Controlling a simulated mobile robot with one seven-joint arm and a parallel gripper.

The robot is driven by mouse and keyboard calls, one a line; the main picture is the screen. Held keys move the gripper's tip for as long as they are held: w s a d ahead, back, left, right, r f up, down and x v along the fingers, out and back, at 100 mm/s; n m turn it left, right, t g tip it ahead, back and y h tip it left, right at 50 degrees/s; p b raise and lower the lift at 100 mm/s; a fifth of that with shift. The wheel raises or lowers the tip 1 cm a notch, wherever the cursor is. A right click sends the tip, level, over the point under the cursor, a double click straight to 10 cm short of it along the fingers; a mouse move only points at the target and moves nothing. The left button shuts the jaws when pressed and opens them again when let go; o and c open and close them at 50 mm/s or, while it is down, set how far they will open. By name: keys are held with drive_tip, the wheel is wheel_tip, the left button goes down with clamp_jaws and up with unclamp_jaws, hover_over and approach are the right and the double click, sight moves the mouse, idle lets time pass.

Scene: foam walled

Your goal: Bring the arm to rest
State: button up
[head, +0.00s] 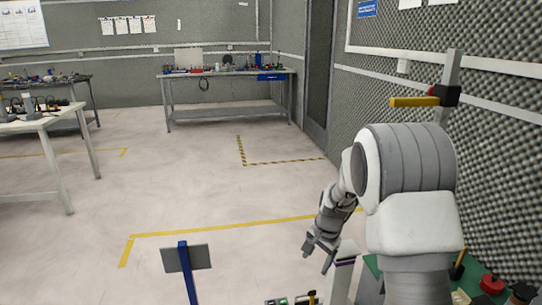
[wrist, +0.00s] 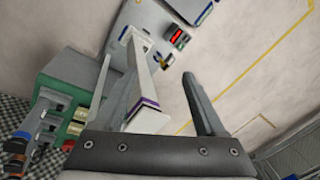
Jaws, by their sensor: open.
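My gripper (head: 317,258) hangs at the end of my white and grey arm, right of centre in the head view, with its fingers pointing down. In the wrist view my gripper (wrist: 147,66) has its two grey fingers spread wide, with nothing held between them. A pale upright post (head: 344,270) with a dark purple band stands just right of the fingers in the head view. The post (wrist: 146,100) also shows behind the gap between the fingers in the wrist view. I cannot tell whether the gripper touches it.
A green-topped surface (head: 373,266) with tools lies at the lower right, partly behind my arm. A foam wall (head: 500,170) runs along the right. A blue post with a grey plate (head: 186,258) stands at front left. Workbenches (head: 228,73) stand farther back. The middle floor is clear.

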drive_tip(key=s+r+n+t, duration=0.1)
drive_tip(key=s+r+n, duration=0.1)
drive_tip(key=s+r, duration=0.6)
drive_tip(key=s+r+n+t, duration=0.1)
drive_tip(key=s+r+n, duration=0.2)
drive_tip(key=s+r, duration=0.5)
drive_tip(key=s+d+r+n+t+h, duration=0.1)
drive_tip(key=s+r+n, duration=0.15)
drive_tip(key=s, duration=0.55)
drive_tip(key=s+d+r+n, duration=0.15)
drive_tip(key=s+r, duration=0.25)
drive_tip(key=s, duration=0.4)
wheel_tip(320, 180, up, 20)
drive_tip(key=p, duration=2)
drive_tip(key=shift+w+a+p, duration=0.3)
drive_tip(key=shift+a+p, duration=0.1)
drive_tip(key=shift+a, duration=0.05)
